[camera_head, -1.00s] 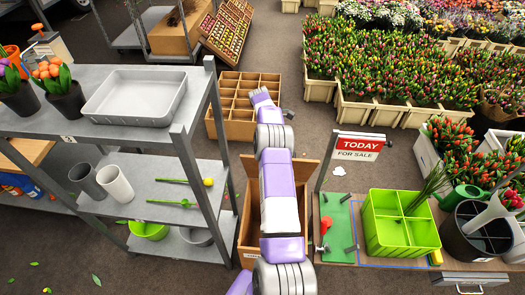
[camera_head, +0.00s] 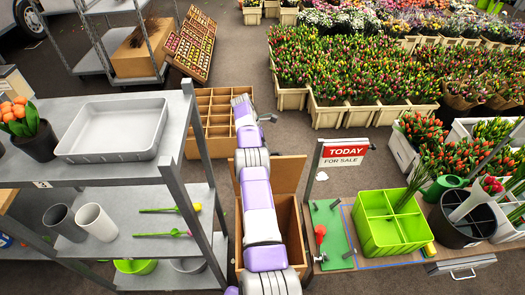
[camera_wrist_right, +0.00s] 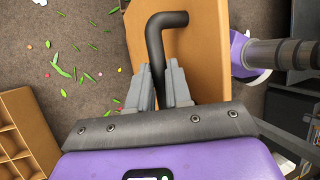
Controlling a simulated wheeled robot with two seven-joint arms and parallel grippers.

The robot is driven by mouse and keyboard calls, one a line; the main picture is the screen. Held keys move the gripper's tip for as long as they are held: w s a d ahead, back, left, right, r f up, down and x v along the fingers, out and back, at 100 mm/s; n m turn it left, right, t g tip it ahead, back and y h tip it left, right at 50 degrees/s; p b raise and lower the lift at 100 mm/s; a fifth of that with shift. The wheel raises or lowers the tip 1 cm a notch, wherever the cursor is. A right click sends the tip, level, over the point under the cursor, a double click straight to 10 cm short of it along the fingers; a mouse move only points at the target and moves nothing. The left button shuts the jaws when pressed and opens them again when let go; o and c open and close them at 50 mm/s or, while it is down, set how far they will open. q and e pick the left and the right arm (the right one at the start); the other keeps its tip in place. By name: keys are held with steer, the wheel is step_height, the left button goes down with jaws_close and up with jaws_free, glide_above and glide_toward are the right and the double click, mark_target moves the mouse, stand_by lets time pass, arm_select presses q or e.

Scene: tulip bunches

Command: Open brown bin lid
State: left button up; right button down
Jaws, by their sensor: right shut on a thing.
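The brown bin (camera_head: 292,232) stands on the floor between the shelf rack and the low table. Its brown lid (camera_head: 289,172) is raised at the far side, and part of the opening shows beside my arm. In the right wrist view the lid (camera_wrist_right: 205,55) is a tan panel with a bent black bar handle (camera_wrist_right: 168,20). My right gripper (camera_wrist_right: 161,82) is shut on this handle, one finger on each side. In the head view my right arm reaches over the bin and hides part of it and of the lid. My left gripper is not in view.
A grey shelf rack (camera_head: 178,172) stands close on the left, with a white tray (camera_head: 112,130) on top. A compartment box (camera_head: 215,135) lies beyond the bin. The sign (camera_head: 345,151) and a green divided crate (camera_head: 385,234) stand on the right.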

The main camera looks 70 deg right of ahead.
steer(key=shift+s+a+f, duration=0.1)
steer(key=shift+f, duration=0.5)
steer(key=c, duration=1.3)
jaws_free()
steer(key=shift+c, duration=0.2)
steer(key=shift+o, duration=1.4)
steer(key=shift+d+f, duration=0.1)
steer(key=shift+d, duration=0.15)
steer(key=shift+a+r, duration=0.1)
steer(key=shift+r, duration=0.25)
step_height(320, 180, up, 8)
steer(key=p, duration=0.3)
steer(key=shift+r, duration=0.25)
steer(key=shift+r+p, duration=0.55)
steer(key=shift+r, duration=0.05)
